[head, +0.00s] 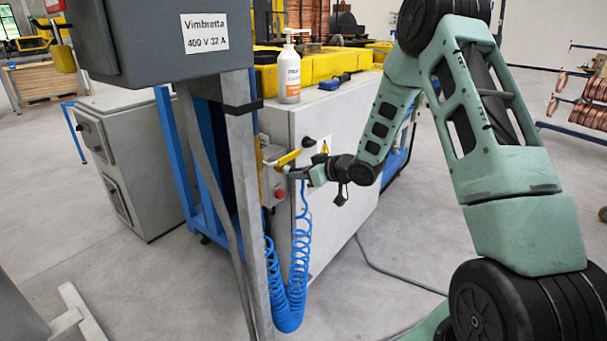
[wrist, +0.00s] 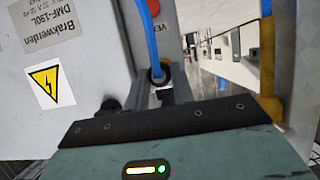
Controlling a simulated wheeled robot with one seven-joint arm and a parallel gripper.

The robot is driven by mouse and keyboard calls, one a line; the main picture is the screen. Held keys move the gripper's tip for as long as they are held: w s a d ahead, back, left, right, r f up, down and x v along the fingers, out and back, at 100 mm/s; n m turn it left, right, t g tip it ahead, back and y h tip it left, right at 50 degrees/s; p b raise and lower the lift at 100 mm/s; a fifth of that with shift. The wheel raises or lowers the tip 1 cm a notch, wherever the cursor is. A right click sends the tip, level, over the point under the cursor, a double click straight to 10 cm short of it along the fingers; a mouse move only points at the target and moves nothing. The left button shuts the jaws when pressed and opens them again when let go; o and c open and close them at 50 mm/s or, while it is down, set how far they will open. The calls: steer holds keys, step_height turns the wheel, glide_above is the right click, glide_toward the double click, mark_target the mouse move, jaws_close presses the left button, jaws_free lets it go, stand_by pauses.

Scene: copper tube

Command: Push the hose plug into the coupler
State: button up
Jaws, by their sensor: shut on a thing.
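My gripper (head: 306,174) is shut on the hose plug, in front of the grey cabinet's side and close to the post. In the wrist view, the dark end of the hose plug (wrist: 157,77) shows between the fingers, with the blue hose (wrist: 149,35) rising from it in the picture. In the head view the coiled blue hose (head: 288,318) hangs below the gripper in a loop beside the post. A yellow lever (head: 288,158) is just left of and above the gripper. I cannot make out the coupler clearly, nor whether the plug touches it.
A grey post (head: 245,190) carries an electrical box (head: 150,38) at the left. A grey control box with a red button (head: 279,193) is close to the gripper. The grey cabinet (head: 335,215) stands behind, with a white bottle (head: 289,75) on top.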

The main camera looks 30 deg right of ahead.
steer(key=shift+w+a, duration=0.1)
steer(key=shift+w, duration=0.15)
steer(key=o, duration=1.1)
steer(key=v, duration=1.7)
steer(key=shift+s, duration=0.2)
